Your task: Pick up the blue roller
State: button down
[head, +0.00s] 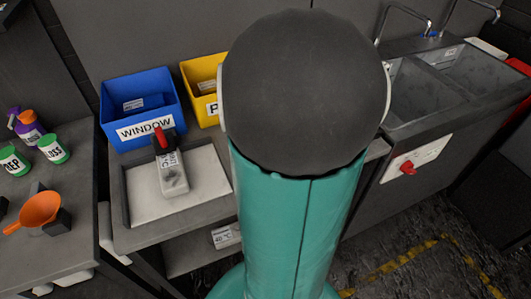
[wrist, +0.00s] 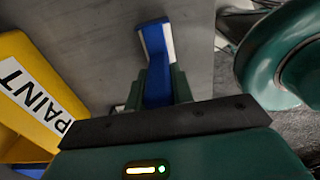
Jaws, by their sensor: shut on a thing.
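The blue roller (wrist: 153,45) shows in the wrist view, standing out from between the dark green fingers of my gripper (wrist: 160,82). It is blue with a pale strip along its right side. My gripper is shut on its lower part. A grey surface lies behind the roller; I cannot tell how far it is from the roller. In the head view my own arm fills the middle and hides the gripper and the roller.
A yellow PAINT bin (wrist: 28,95) is close at the left in the wrist view. In the head view, a blue WINDOW bin (head: 140,105) stands behind a pale tray (head: 145,200). An orange funnel (head: 38,210) is at left, a sink (head: 420,92) at right.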

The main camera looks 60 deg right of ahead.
jog(key=shift+r, duration=0.1)
jog(key=shift+r, duration=0.5)
notch_tip(320, 180, up, 2)
jog(key=shift+a+r, duration=0.15)
jog(key=shift+r, duration=0.1)
jog(key=s+a+r, duration=0.4)
jog(key=a+r, duration=0.5)
jog(key=a, duration=0.4)
jog(key=shift+r, duration=0.15)
jog(key=c, duration=2)
grip_release()
jog(key=shift+c, duration=0.4)
